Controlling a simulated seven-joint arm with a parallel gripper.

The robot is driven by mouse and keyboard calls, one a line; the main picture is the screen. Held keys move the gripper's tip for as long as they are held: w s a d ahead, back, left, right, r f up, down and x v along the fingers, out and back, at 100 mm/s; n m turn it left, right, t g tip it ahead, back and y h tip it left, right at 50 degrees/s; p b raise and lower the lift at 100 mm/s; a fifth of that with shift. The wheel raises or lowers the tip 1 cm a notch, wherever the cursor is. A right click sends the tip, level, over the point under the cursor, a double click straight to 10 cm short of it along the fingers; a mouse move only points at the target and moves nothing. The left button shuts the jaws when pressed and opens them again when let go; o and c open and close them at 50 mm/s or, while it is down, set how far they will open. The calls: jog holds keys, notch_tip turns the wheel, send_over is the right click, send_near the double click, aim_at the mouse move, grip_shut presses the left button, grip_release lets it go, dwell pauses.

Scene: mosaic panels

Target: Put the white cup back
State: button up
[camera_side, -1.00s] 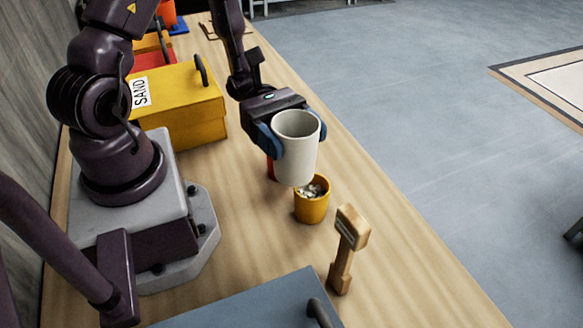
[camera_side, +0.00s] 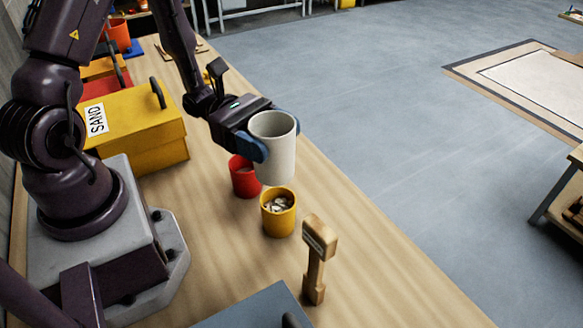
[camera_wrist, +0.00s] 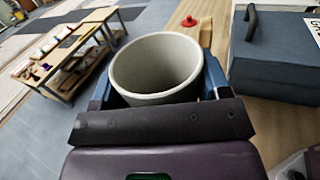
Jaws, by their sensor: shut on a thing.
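The white cup (camera_side: 273,150) is upright in my gripper (camera_side: 267,148), with a blue finger on each side of it. It is held in the air above the bench, in the side view just above and behind a yellow cup. In the wrist view the white cup (camera_wrist: 157,68) fills the middle between the fingers, and its visible inside looks empty. My gripper (camera_wrist: 157,85) is shut on it. The underside of the white cup is not visible.
A yellow cup (camera_side: 278,215) with small pale pieces stands below the white cup. A red cup (camera_side: 243,178) stands behind it. A yellow SAND box (camera_side: 150,125) is left. A grey-blue box (camera_side: 245,308) lies in front.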

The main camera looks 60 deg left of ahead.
jog(key=w+a+r+n+t+y, duration=0.1)
jog(key=w+a+n+t+y, duration=0.5)
jog(key=w+n+t+y, duration=0.3)
jog(key=w+r+n+t+y, duration=0.1)
jog(key=w+r+t+y, duration=0.15)
jog(key=r, duration=0.75)
jog(key=s+d+f+m+g+h, duration=0.7)
jog(key=d+m+g+h, duration=0.2)
jog(key=m+g+h, duration=0.15)
jog(key=s+a+f+m+g+y, duration=0.2)
jog(key=s+a+f+m+g, duration=0.15)
jog(key=s+m+g, duration=0.5)
jog(key=s+a+f+m+g+y, duration=0.1)
jog(key=s+a+f+m+g, duration=0.3)
jog(key=g, duration=0.7)
jog(key=s+a+r+m+g+y, duration=0.2)
jog(key=a+m+y, duration=1.55)
jog(key=y, duration=0.65)
jog(key=w+a+r+m+t+y, duration=0.1)
jog(key=w+a+m+t+y, duration=0.3)
jog(key=a+m+t+y, duration=0.4)
jog(key=w+d+f+m+t+h, duration=0.2)
jog(key=f+m+t, duration=0.3)
jog(key=t, duration=0.9)
jog(key=shift+w+d+m+t+h, duration=0.4)
jog(key=shift+w+m+h, duration=0.2)
jog(key=shift+w+m, duration=0.4)
